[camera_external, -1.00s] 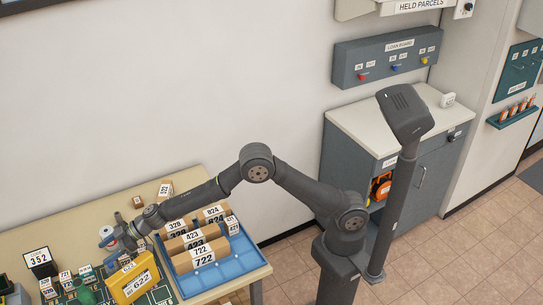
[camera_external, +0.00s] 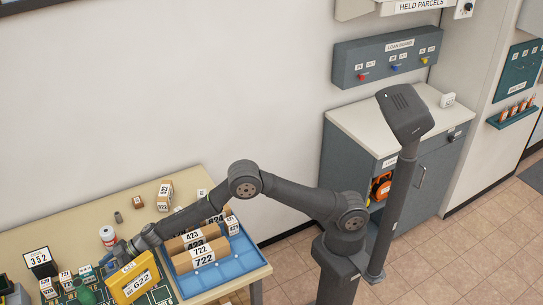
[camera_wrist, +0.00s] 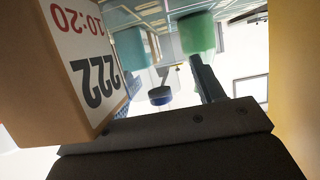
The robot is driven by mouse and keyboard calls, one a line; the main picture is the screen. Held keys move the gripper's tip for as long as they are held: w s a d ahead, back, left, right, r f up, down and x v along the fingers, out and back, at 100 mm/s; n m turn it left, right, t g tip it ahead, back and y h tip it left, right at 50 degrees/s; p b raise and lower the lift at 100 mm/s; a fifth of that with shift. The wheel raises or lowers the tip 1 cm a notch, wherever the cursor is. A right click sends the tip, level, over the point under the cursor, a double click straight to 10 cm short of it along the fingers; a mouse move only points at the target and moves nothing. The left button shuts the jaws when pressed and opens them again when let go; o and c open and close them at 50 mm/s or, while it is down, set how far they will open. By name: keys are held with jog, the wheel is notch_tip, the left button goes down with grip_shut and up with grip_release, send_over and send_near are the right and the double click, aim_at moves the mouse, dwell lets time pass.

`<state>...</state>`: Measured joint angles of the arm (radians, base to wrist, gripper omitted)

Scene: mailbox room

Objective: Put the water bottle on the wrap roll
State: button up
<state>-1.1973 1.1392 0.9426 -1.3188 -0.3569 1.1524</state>
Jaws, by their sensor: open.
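My gripper (camera_external: 108,262) is open at the left end of my arm, low over the table, beside the yellow 622 box (camera_external: 134,277). A red-and-white cylinder (camera_external: 107,236) stands just behind the gripper. A green rounded thing (camera_external: 86,297) lies in front of it. I cannot tell for certain which things are the water bottle and the wrap roll; either may be partly hidden.
A blue tray (camera_external: 230,273) with several numbered parcels lies right of the gripper. A numbered box (camera_wrist: 75,70) fills the wrist view's left side. The 352 sign (camera_external: 39,258) and small numbered boxes stand left.

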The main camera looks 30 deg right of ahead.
jog(key=c, duration=1.1)
jog(key=shift+r, duration=0.1)
